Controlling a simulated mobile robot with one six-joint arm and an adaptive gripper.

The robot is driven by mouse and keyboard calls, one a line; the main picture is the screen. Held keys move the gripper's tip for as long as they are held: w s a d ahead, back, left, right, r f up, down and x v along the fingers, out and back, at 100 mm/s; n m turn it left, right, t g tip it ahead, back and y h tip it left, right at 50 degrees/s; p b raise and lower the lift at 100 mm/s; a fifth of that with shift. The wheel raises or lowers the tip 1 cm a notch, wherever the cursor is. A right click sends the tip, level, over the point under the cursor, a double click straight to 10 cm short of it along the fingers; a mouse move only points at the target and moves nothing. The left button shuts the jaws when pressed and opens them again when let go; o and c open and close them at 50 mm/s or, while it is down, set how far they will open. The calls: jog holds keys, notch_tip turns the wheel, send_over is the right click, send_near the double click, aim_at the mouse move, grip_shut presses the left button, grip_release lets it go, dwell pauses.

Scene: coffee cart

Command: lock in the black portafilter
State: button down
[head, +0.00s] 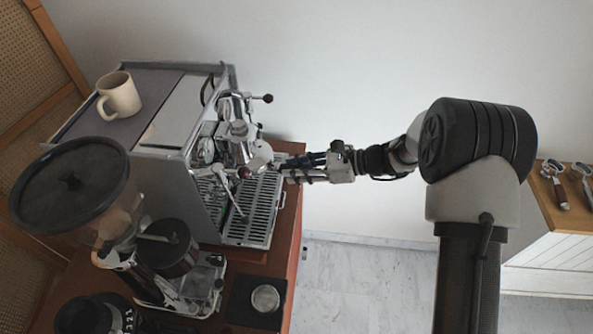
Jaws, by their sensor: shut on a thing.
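The espresso machine (180,115) stands on the wooden cart, its chrome group head (240,148) facing right. My gripper (290,168) reaches in from the right, beside the group head and above the drip tray (252,212). It is shut on what appears to be the black portafilter's handle. The fingers cover most of that handle, and the portafilter's head is hard to pick out against the chrome. I cannot tell whether the portafilter is seated in the group head.
A cream mug (119,95) stands on top of the machine. A grinder with a dark round hopper lid (69,185) is at the left front. A tamper (266,298) sits on a dark mat. Other portafilters (556,184) lie on the cabinet at the right.

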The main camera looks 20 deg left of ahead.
jog(key=shift+w, duration=0.1)
dwell(0.3)
jog(key=shift+w+a+r+n+g+h, duration=0.1)
jog(key=shift+w+a+n+g+h, duration=0.2)
jog(key=shift+w+n+g, duration=0.45)
jog(key=shift+s+d, duration=0.1)
jog(key=c, duration=1.2)
grip_release()
jog(key=shift+c, duration=0.2)
jog(key=v, duration=1.2)
